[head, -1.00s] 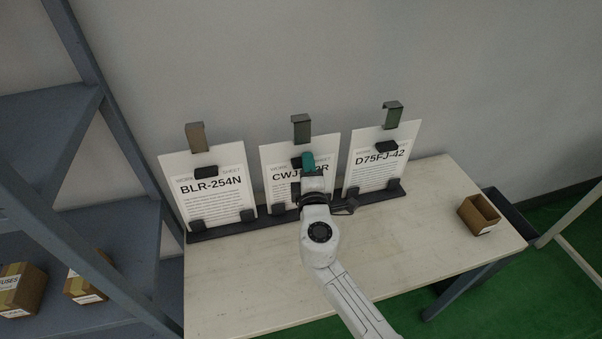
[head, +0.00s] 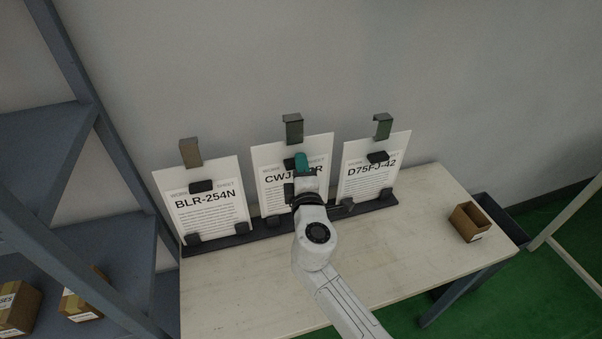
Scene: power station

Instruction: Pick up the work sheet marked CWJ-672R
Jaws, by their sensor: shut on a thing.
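The work sheet marked CWJ-, with the middle of its code hidden and an R at the end (head: 267,194), is the middle of three white boards. It stands nearly upright, with a dark hook (head: 293,128) at its top. My gripper (head: 302,168) is in front of it, shut on it around the upper middle; the teal part and my wrist cover part of the code and text. The exact finger contact is hidden. The sheet sits a little higher than its neighbours, BLR-254N (head: 207,215) on the left and D75FJ-42 (head: 369,178) on the right.
The dark rack (head: 222,242) runs along the back of the pale table (head: 400,245). A small open brown box (head: 470,222) stands at the table's right end. A grey-blue shelf (head: 120,215) with boxes is at left. The table's right half is mostly clear.

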